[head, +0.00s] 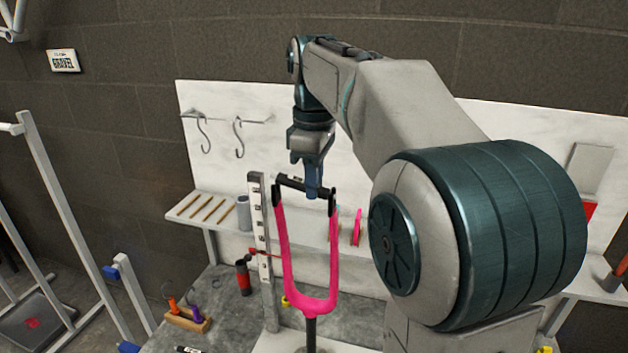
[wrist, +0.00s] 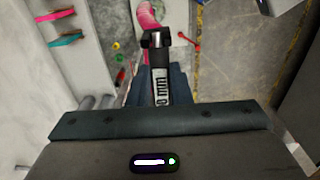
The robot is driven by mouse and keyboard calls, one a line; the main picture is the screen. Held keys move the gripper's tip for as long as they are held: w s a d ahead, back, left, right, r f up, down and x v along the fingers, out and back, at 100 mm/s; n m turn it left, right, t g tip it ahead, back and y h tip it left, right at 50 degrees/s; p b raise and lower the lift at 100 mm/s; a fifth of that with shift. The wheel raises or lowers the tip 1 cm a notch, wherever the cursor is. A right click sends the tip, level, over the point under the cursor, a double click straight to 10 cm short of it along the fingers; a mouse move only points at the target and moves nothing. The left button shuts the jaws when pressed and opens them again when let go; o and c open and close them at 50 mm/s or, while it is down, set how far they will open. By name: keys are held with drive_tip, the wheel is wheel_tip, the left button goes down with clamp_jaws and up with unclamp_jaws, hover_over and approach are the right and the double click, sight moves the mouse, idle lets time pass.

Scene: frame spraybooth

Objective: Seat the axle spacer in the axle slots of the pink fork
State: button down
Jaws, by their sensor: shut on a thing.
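The pink fork (head: 287,262) stands upright on a dark post, its two legs pointing up and ending in black tips (head: 277,195). The axle spacer (head: 291,182) is a dark bar lying across the top, close to the leg tips. My gripper (head: 314,190) points down from above and is shut on the spacer near the right leg. I cannot tell whether the spacer ends lie in the slots.
A pale notched upright (head: 260,225) stands just left of the fork. A white shelf (head: 180,207) with rods and a grey cup (head: 243,212) is behind. A red and black bottle (head: 243,279) and a wooden block with coloured tools (head: 187,319) are on the grey bench.

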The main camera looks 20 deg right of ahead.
drive_tip(key=c, duration=1.3)
unclamp_jaws()
drive_tip(key=shift+f, duration=0.3)
drive_tip(key=shift+w, duration=0.15)
drive_tip(key=shift+r, duration=0.2)
wheel_tip(320, 180, up, 12)
drive_tip(key=shift+f+p, duration=0.1)
drive_tip(key=shift+p, duration=0.5)
drive_tip(key=s+f+m+t, duration=0.1)
drive_tip(key=s+f+m, duration=0.2)
drive_tip(key=s+f, duration=0.3)
drive_tip(key=s+a+f+m+t, duration=0.1)
drive_tip(key=s+f+m, duration=0.3)
drive_tip(key=f, duration=0.7)
drive_tip(key=s+f+m+t, duration=0.1)
drive_tip(key=s+f+m, duration=0.3)
drive_tip(key=s+f, duration=0.4)
drive_tip(key=shift+a+f+t, duration=0.3)
drive_tip(key=shift+a+f, duration=0.05)
drive_tip(key=shift+f, duration=0.3)
